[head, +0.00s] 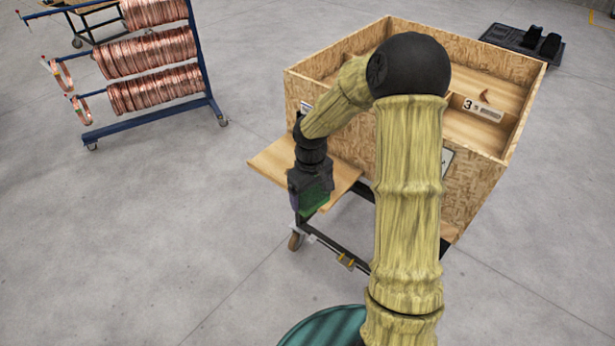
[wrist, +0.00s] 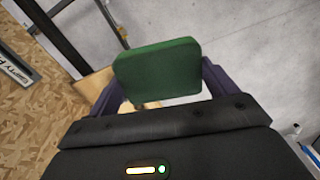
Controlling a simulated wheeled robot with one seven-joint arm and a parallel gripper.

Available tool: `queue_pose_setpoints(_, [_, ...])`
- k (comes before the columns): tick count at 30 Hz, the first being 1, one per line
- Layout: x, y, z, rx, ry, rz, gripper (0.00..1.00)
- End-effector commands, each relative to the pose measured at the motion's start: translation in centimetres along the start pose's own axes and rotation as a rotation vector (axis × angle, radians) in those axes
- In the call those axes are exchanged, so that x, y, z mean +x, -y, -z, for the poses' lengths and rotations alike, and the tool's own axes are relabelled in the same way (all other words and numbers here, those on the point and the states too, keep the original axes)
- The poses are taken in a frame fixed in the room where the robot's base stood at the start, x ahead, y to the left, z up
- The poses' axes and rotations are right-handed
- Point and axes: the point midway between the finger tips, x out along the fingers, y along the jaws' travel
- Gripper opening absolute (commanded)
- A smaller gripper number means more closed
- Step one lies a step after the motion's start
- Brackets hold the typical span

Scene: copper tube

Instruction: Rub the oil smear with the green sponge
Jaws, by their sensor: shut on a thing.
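My gripper (head: 309,192) is shut on the green sponge (head: 313,200), seen in the head view beside the small wooden shelf on the near side of the crate. In the wrist view the sponge (wrist: 157,70) sits between the two purple fingers, its flat green face toward the camera. The wooden shelf (head: 270,160) is partly hidden by my gripper. I cannot tell whether the sponge touches it. I cannot make out an oil smear in either view.
The open chipboard crate (head: 470,190) stands on a wheeled frame (head: 330,245). A blue rack (head: 150,122) with copper coils (head: 150,90) stands at left. A dark pallet (head: 520,42) lies at the back right. The concrete floor between rack and crate is clear.

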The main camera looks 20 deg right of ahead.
Motion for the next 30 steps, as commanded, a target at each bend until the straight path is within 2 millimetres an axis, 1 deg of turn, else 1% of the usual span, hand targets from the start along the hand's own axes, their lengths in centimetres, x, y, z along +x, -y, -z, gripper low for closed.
queue_pose_setpoints(1, [1.2, 0.1, 0.2, 0.016, 0.0, 0.001, 0.67])
queue_pose_setpoints(5, [3.2, 0.0, 0.7, 0.068, 0.001, 0.001, 0.67])
queue_pose_setpoints(11, [7.3, -0.3, 1.3, 0.168, 0.002, 0.0, 0.67])
queue_pose_setpoints(14, [10.0, -0.4, 1.7, 0.235, 0.001, 0.001, 0.67])
queue_pose_setpoints(15, [11.5, -0.4, 1.9, 0.268, 0.003, 0.002, 0.67])
queue_pose_setpoints(18, [14.7, -0.5, 2.2, 0.349, 0.004, 0.003, 0.67])
queue_pose_setpoints(21, [16.8, -0.5, 2.5, 0.408, 0.001, 0.004, 0.67])
queue_pose_setpoints(24, [17.6, -0.5, 2.6, 0.438, 0.001, 0.003, 0.67])
queue_pose_setpoints(30, [17.5, -0.6, 2.6, 0.444, 0.0, 0.003, 0.67])
